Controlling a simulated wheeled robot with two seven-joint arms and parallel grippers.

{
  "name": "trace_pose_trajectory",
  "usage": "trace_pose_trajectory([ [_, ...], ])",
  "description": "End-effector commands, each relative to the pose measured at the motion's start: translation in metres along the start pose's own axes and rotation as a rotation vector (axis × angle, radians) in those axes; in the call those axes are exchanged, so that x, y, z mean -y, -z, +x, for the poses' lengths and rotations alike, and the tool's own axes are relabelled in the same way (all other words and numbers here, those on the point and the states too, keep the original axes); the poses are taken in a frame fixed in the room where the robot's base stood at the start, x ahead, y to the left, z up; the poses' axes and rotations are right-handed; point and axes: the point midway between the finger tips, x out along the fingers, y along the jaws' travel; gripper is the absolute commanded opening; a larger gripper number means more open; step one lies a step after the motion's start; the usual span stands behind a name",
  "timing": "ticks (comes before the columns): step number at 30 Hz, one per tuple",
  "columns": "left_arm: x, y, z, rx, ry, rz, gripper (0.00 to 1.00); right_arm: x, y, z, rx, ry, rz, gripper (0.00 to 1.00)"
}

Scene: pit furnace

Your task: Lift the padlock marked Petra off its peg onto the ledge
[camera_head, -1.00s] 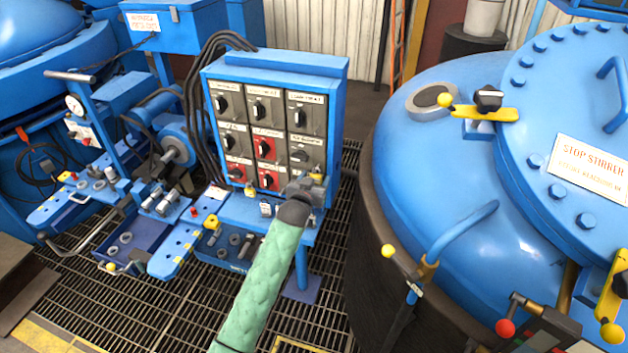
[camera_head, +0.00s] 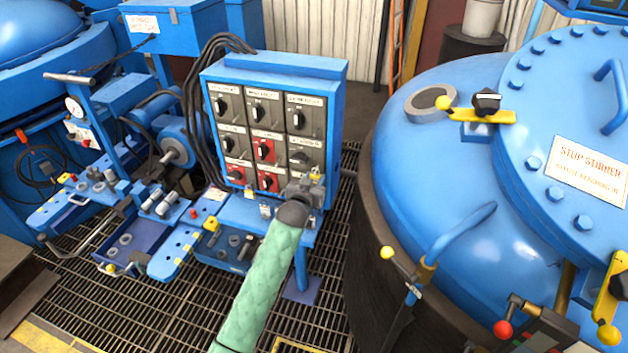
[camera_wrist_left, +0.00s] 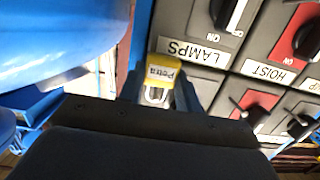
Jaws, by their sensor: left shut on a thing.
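The padlock marked Petra (camera_wrist_left: 162,74) has a yellow body with a white name label and a pale metal shackle. It sits between the fingers of my left gripper (camera_wrist_left: 160,92) in the left wrist view. In the head view, my left gripper (camera_head: 308,186) is at the lower right corner of the switch panel, shut on the padlock, whose yellow (camera_head: 316,176) just shows. I cannot tell whether the shackle is still around its peg; the peg is hidden. The blue ledge (camera_head: 238,208) runs below the panel. My right gripper is not in view.
The switch panel (camera_head: 271,82) has rows of black and red rotary switches close beside the gripper. Small padlocks (camera_head: 249,191) are at its lower edge. A tray of parts (camera_head: 232,246) lies below the ledge. The large blue vessel (camera_head: 430,190) stands to the right.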

Motion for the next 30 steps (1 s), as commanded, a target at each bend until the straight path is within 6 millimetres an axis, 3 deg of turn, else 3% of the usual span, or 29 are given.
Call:
trace_pose_trajectory([
  [9, 0.0, 0.003, -0.001, 0.0, 0.0, 0.0, 0.09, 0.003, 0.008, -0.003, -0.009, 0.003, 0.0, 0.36],
  [30, 0.0, 0.001, -0.017, 0.0, 0.0, 0.0, 0.09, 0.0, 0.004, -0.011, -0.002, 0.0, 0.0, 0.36],
])
